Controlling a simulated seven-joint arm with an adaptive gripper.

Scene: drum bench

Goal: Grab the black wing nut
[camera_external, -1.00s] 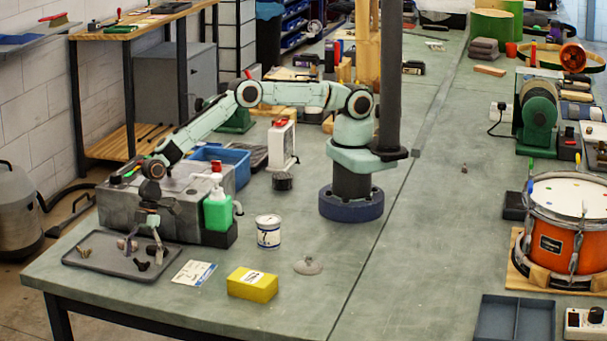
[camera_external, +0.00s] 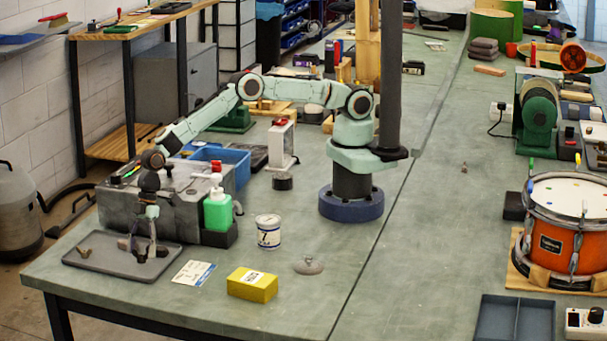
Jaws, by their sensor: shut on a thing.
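My gripper (camera_external: 143,250) points down over the dark grey tray (camera_external: 110,266) at the left front of the bench. Its fingers are shut on the black wing nut (camera_external: 141,258), a small dark shape at the fingertips, largely hidden by them. Whether it is clear of the tray surface is too small to tell. A brass-coloured wing nut (camera_external: 84,252) lies at the tray's left side. Other small hardware beside the fingers is partly hidden by them.
Behind the tray stands a grey block (camera_external: 180,205) with a green bottle (camera_external: 217,210) in front of it. A white card (camera_external: 194,272), a yellow box (camera_external: 252,284) and a white can (camera_external: 268,231) are to the right. The bench is clear around the grey knob (camera_external: 308,266).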

